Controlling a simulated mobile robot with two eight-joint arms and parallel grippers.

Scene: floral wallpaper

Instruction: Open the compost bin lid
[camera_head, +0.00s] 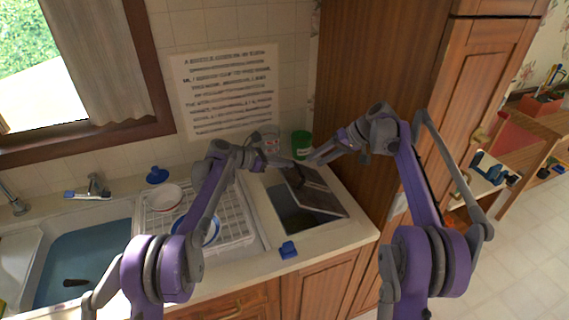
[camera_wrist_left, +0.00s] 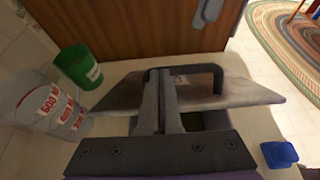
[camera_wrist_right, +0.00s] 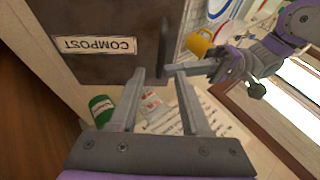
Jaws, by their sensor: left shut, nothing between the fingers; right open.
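The compost bin lid (camera_head: 325,194) is dark and tilted up over a square opening (camera_head: 290,211) in the counter. The right wrist view shows its face (camera_wrist_right: 95,18) with a COMPOST label (camera_wrist_right: 97,45) and a black handle (camera_wrist_right: 163,45). In the left wrist view the handle (camera_wrist_left: 205,72) stands on the tilted lid (camera_wrist_left: 250,97). My left gripper (camera_wrist_left: 160,74) is shut and empty at one end of the handle; I cannot tell if it touches. My right gripper (camera_wrist_right: 160,76) is open and empty near the lid's edge, close to the left gripper.
A blue object (camera_head: 288,249) lies on the counter front. A dish rack (camera_head: 248,226) with dishes and a sink (camera_head: 85,250) are left; a tall wooden cabinet (camera_head: 375,70) is right.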

